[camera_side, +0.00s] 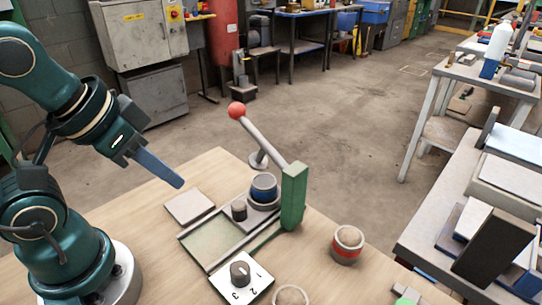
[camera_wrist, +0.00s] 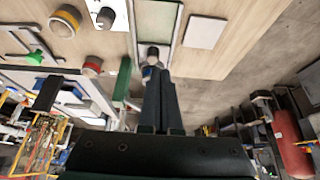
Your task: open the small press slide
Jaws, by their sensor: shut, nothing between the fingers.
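The small press has a green post (camera_side: 293,197) and a lever with a red ball (camera_side: 236,110), angled up to the left. Its slide track (camera_side: 207,246) is a pale rectangular frame on the table, with a dark upright knob (camera_side: 239,211) near the end by the post. A blue-banded round piece (camera_side: 264,188) sits beyond the knob, beside the post. My gripper (camera_side: 180,184) is shut and empty, above and left of the press, apart from it. In the wrist view my shut fingers (camera_wrist: 158,75) overlap the blue piece and point toward the knob (camera_wrist: 153,53).
A flat grey square (camera_side: 189,206) lies left of the track. A white dial plate (camera_side: 242,277) numbered 1 to 3 is at the front. A red-banded jar (camera_side: 347,245) stands right of the press. A cluttered bench (camera_side: 440,215) is farther right.

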